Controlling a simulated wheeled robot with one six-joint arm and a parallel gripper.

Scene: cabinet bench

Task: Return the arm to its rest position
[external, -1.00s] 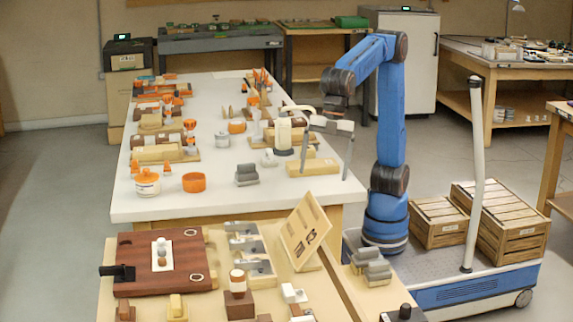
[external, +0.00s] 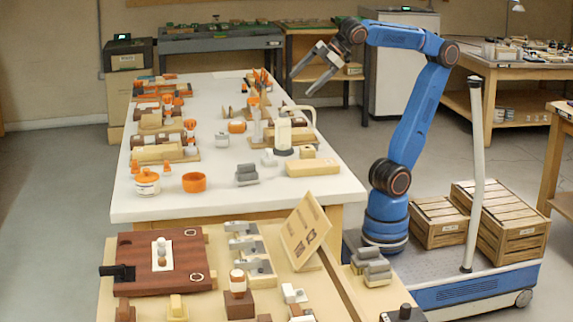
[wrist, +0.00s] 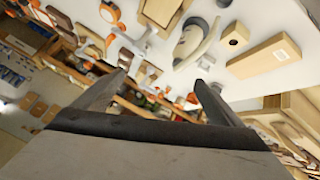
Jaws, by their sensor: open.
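My gripper (external: 306,79) is open and empty, held in the air above the far right part of the white table (external: 225,183). My blue arm (external: 418,115) rises from its base, leans to the right and bends back left at the top. In the wrist view my gripper (wrist: 162,85) shows two grey fingers spread wide with nothing between them. The tabletop shows tilted beyond them. No mark of a rest position shows.
A cream dispenser (external: 283,133) and a pale wooden block (external: 312,168) stand on the table near its right edge. A nearer wooden bench (external: 215,245) holds a brown board (external: 140,275) and a slanted panel (external: 305,228).

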